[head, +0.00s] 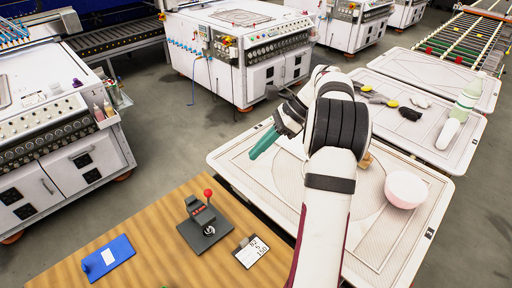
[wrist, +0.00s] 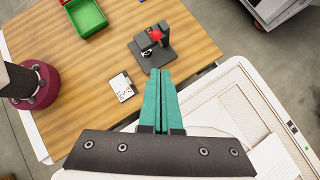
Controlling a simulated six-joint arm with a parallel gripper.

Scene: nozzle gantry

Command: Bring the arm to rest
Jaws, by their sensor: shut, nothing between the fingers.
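My gripper (head: 256,155) has teal fingers and is in the air near the left edge of the large white panel (head: 222,158). In the wrist view the two fingers of my gripper (wrist: 158,72) lie side by side, shut with nothing between them. Their tips appear close to the black lever device in that picture, but the height between them cannot be told. My arm reaches up from the bottom of the head view and hides part of the panel.
A wooden table (head: 150,225) bears a blue clipboard (head: 108,257), a red-knobbed lever device (head: 205,222) and a number card (head: 251,252). A pink bowl (head: 405,189) stands on the panel. A green bin (wrist: 86,18) shows in the wrist view. White machines (head: 240,50) stand behind.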

